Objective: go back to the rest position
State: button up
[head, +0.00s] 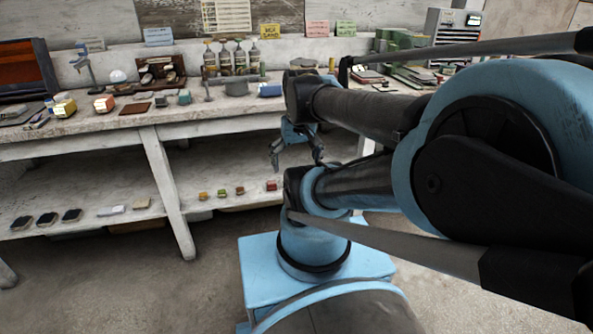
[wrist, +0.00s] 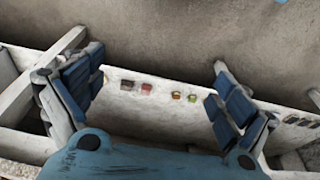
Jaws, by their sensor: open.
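My gripper (head: 297,159) hangs open in front of the workbench in the head view, with its two fingers pointing down and spread apart. It is at about the height between the bench top and the lower shelf. In the wrist view my gripper (wrist: 159,62) shows its two blue-padded fingers wide apart, with nothing between them. The white lower shelf (wrist: 165,112) lies beyond the fingers. My blue and black arm covers much of the right of the head view.
The workbench (head: 235,105) carries a white dome-shaped object (head: 118,76), several bottles (head: 226,58) and small boxes. Its lower shelf (head: 100,195) holds several small blocks (head: 222,193) and dark flat pieces (head: 46,219). A bench leg (head: 167,190) stands left of my gripper. Floor at lower left is clear.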

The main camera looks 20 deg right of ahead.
jog(key=shift+s+f, duration=1.05)
jog(key=shift+f, duration=0.05)
jog(key=shift+w+f, duration=0.2)
jog(key=shift+w, duration=0.3)
